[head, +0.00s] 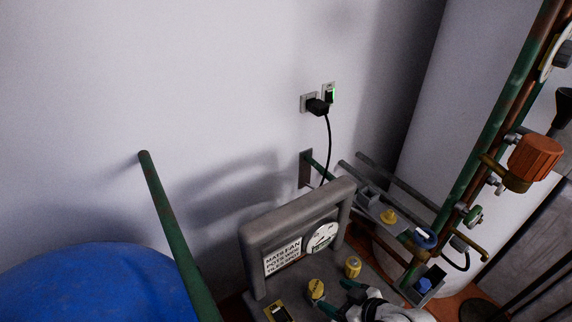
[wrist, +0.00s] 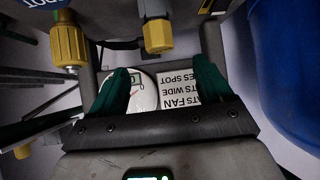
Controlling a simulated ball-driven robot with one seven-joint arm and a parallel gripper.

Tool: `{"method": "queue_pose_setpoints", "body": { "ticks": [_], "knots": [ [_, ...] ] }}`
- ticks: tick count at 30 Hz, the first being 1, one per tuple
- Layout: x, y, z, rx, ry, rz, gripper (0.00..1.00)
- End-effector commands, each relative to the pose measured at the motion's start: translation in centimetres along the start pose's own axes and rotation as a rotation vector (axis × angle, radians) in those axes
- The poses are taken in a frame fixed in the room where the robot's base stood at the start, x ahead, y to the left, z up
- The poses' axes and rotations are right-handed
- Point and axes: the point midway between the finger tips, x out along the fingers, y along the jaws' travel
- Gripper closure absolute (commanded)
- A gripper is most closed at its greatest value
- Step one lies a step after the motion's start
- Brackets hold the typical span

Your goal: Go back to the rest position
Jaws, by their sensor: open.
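My gripper (head: 341,298) is low in the head view, in front of a grey machine frame (head: 297,219) with a white printed sign (head: 283,256) and a round gauge (head: 322,238). Its two green fingers lie close to two yellow knobs (head: 316,290) (head: 353,266); I cannot tell whether they touch. In the wrist view my gripper (wrist: 160,80) is open, its green fingers apart with no object held between them. The gauge (wrist: 143,98) and sign (wrist: 183,108) show behind and between the fingers, upside down. Yellow fittings (wrist: 68,45) (wrist: 157,36) stand beyond the fingertips.
A green pipe (head: 178,232) rises left of the machine, beside a large blue rounded object (head: 90,285). Pipes with an orange-brown valve (head: 533,160) and a blue-handled valve (head: 424,239) stand at right. A black plug (head: 317,107) with a hanging cable is on the wall.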

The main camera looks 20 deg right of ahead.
Motion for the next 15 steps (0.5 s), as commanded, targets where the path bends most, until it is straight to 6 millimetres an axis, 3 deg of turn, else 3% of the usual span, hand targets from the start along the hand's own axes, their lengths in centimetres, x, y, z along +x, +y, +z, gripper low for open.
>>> {"method": "queue_pose_setpoints", "body": {
  "ticks": [5,8,15],
  "knots": [
    [-0.9,-0.7,0.9,0.014,-0.055,-0.013,0.21],
    [-3.2,-1.9,2.9,0.053,-0.18,-0.024,0.21],
    [-13.1,-4.5,8.6,0.25,-0.593,0.086,0.21]
  ]
}}
